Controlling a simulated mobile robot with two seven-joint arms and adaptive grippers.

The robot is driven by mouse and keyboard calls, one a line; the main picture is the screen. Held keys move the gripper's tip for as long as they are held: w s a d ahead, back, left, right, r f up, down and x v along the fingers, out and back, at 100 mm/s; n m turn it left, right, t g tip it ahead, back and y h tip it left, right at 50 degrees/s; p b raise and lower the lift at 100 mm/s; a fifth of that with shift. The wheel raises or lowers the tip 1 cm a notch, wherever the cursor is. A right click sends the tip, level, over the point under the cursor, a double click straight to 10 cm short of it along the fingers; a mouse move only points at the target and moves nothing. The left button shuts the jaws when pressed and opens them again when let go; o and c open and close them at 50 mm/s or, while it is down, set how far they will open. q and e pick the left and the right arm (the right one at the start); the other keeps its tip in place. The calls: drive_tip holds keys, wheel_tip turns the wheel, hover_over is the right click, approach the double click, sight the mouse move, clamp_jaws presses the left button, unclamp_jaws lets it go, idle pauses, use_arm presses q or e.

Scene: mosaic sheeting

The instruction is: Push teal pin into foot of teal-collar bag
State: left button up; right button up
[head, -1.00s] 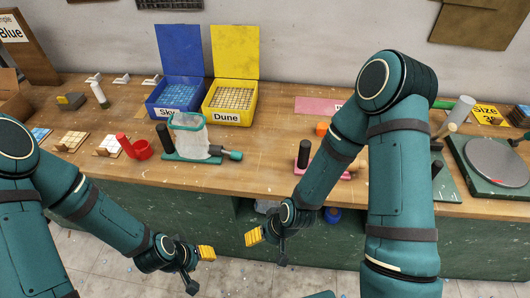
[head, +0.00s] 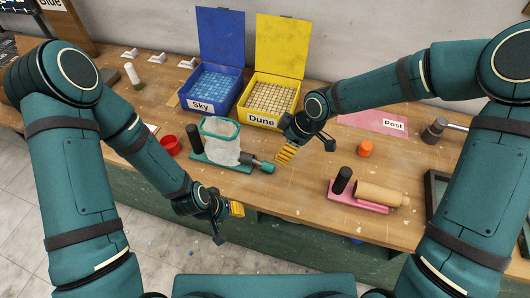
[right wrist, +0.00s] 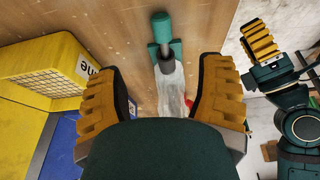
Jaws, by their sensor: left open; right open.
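The teal-collar bag (head: 222,152) is a clear bag with a teal ring at its mouth, on a teal stand with a black post. The teal pin (head: 264,167) sticks out at the stand's right end, beside a dark grey socket at the bag's foot; how deep it sits I cannot tell. In the right wrist view the pin (right wrist: 161,27) lies beyond the fingers, with the bag (right wrist: 172,92) between them and nearer. My right gripper (head: 286,152) is open and empty, above the bench just right of the pin. My left gripper (head: 237,209) is open and empty, in front of the bench edge.
The blue Sky box (head: 205,108) and yellow Dune box (head: 262,120) stand open behind the bag. A red cup (head: 170,145) is left of it. A pink stand (head: 357,204) with a tan roll and an orange piece (head: 365,149) are to the right. Bare bench lies right of the pin.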

sight(269, 165)
drive_tip(key=x, duration=0.3)
drive_tip(key=b+x, duration=0.1)
drive_tip(key=x, duration=0.4)
drive_tip(key=shift+s+a+f, duration=0.15)
drive_tip(key=shift+s+f, duration=0.1)
drive_tip(key=shift+f, duration=0.05)
drive_tip(key=x, duration=0.5)
drive_tip(key=shift+w+b, duration=0.15)
drive_tip(key=shift+b, duration=0.2)
clamp_jaws()
